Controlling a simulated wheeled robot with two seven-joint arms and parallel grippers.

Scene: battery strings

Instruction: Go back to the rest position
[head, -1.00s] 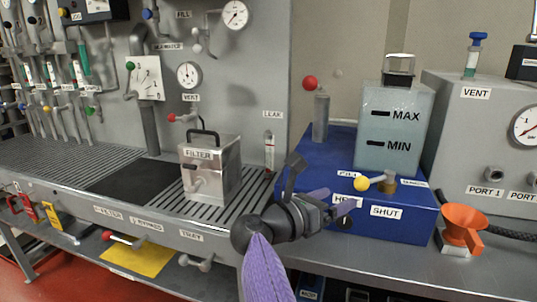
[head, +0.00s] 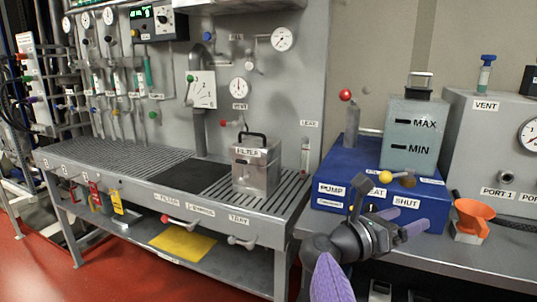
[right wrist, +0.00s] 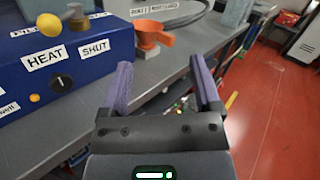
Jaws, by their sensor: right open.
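My right gripper (head: 408,212) is in front of the blue box (head: 336,162) in the head view, near the front edge of the right bench. Its purple fingers are apart and nothing is between them; the right wrist view shows the same open fingers (right wrist: 163,88). In that view the blue box (right wrist: 95,75) with its black knob and yellow ball-ended lever (right wrist: 50,24) is left of the fingers, and the orange funnel (right wrist: 152,36) is beyond them. My left gripper is in neither view.
The right bench (head: 478,262) carries the blue box with a MAX/MIN tank (head: 413,155), the orange funnel (head: 473,216) and a grey VENT unit (head: 470,145). The left bench holds a FILTER canister (head: 257,178). A yellow sheet (head: 183,243) lies on the lower shelf. Red floor (right wrist: 268,110) is open.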

